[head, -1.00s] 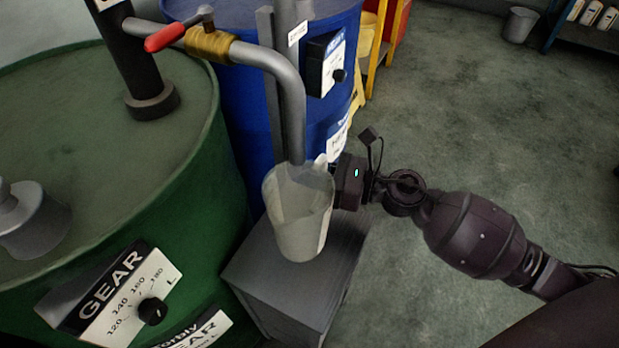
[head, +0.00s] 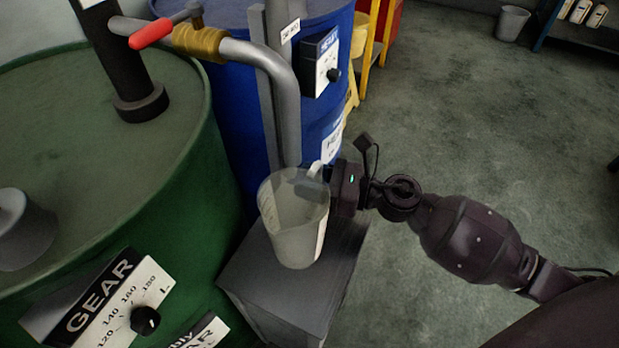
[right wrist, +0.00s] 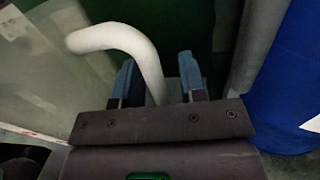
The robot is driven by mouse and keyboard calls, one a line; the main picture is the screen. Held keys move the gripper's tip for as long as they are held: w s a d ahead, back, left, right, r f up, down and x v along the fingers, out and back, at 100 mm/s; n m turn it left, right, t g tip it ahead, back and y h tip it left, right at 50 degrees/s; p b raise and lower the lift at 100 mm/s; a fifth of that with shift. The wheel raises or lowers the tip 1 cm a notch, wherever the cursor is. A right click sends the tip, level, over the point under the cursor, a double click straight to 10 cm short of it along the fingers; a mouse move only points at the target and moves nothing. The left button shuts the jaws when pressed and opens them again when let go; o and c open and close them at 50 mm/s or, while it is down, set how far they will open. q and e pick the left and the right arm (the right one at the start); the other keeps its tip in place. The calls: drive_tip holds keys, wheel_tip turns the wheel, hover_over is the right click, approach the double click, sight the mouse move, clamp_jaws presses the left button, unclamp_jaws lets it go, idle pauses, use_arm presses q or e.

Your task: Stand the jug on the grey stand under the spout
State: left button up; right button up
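The pale translucent jug (head: 294,235) is upright on the grey stand (head: 262,277), its base seeming to rest on the top. The grey spout (head: 286,120) comes down at the jug's rear rim; whether its end is over the mouth is hard to tell. My right gripper (head: 322,185) is at the jug's upper right, by its handle. In the right wrist view the white handle (right wrist: 150,62) passes between the two fingers (right wrist: 158,80), with a gap beside it, so the gripper looks open around it. My left gripper is not in view.
A green GEAR drum (head: 185,190) stands close on the left, and a blue drum (head: 228,110) stands behind the stand. A red-handled valve (head: 150,31) sits on the spout pipe.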

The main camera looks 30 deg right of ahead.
drive_tip(key=shift+r, duration=0.1)
use_arm(q)
drive_tip(key=shift+p, duration=0.35)
use_arm(e)
drive_tip(key=v, duration=1.2)
drive_tip(key=shift+r, duration=0.1)
drive_tip(key=s+f+n+h, duration=0.3)
drive_tip(key=s+n, duration=0.4)
drive_tip(key=n, duration=0.3)
drive_tip(key=s+a+f+n+g+h, duration=0.1)
drive_tip(key=s+f+n+h, duration=0.2)
drive_tip(key=s+n+h, duration=0.2)
drive_tip(key=s+f+n+h, duration=0.3)
drive_tip(key=s+n, duration=0.7)
drive_tip(key=n, duration=0.5)
drive_tip(key=shift+s+a+f+n+g+h, duration=0.25)
drive_tip(key=shift+a+f+n+g+h, duration=0.1)
drive_tip(key=shift+h, duration=0.55)
